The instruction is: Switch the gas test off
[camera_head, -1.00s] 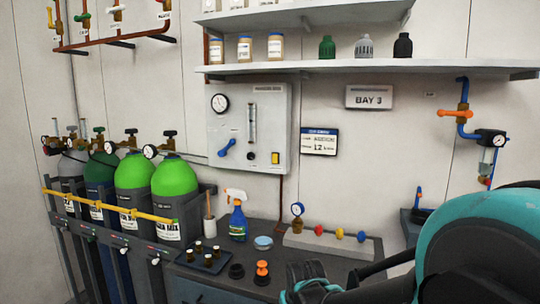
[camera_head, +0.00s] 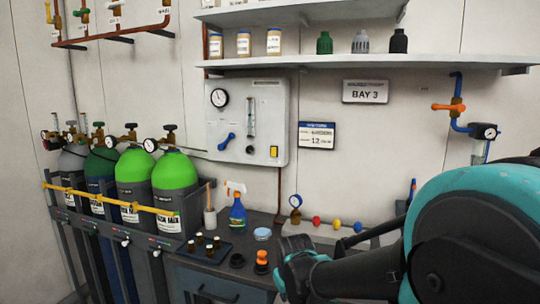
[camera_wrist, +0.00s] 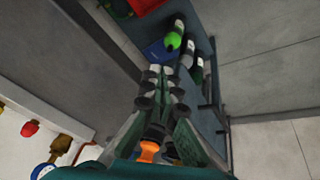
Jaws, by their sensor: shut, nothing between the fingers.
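The white gas panel (camera_head: 272,102) hangs on the wall behind the bench. It has a round gauge (camera_head: 219,97), a clear flow tube (camera_head: 250,117), a blue lever (camera_head: 227,142) slanting down to the left, and a yellow switch (camera_head: 274,151) at the lower right. I cannot read which control is the gas test. My gripper (camera_wrist: 164,75) is shut and empty in the wrist view, pointing away from the panel. In the head view my wrist is low at the right, over the bench front and well below the panel, touching neither control.
Green-topped cylinders (camera_head: 175,170) stand in a rack at left. The bench holds a spray bottle (camera_head: 237,212), a tray of small bottles (camera_head: 205,248) and an orange-topped part (camera_head: 262,257), close to my wrist. A shelf (camera_head: 330,62) overhangs the panel.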

